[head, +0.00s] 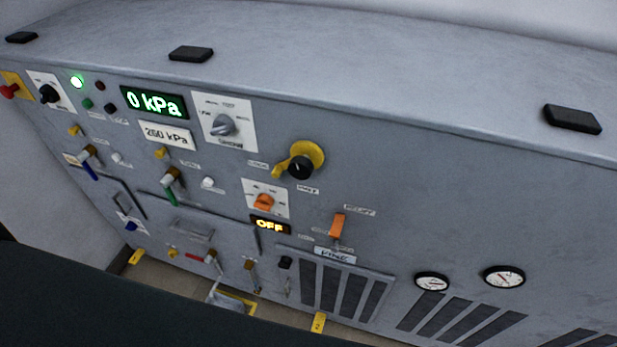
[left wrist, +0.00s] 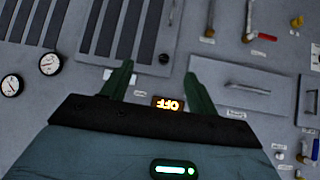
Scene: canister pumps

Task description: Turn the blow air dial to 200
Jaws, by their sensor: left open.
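An orange dial (head: 263,201) on a white plate is on the grey panel, just above a small display (head: 270,225) that reads OFF in yellow. The lettering around the dial is too small to read, so I cannot confirm that it is the blow air dial. In the left wrist view, the panel appears upside down. My left gripper (left wrist: 159,70) has its two green fingers apart with nothing between their tips. The OFF display (left wrist: 167,103) shows between the finger bases, and the dial is hidden behind the gripper body. My right gripper is not in view.
A black knob with a yellow lever (head: 300,166), a grey selector (head: 223,125) and an orange switch (head: 337,226) are near the dial. Levers with coloured handles (head: 171,182) stick out at left. Vent slats (head: 340,289) and two gauges (head: 503,277) are lower right.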

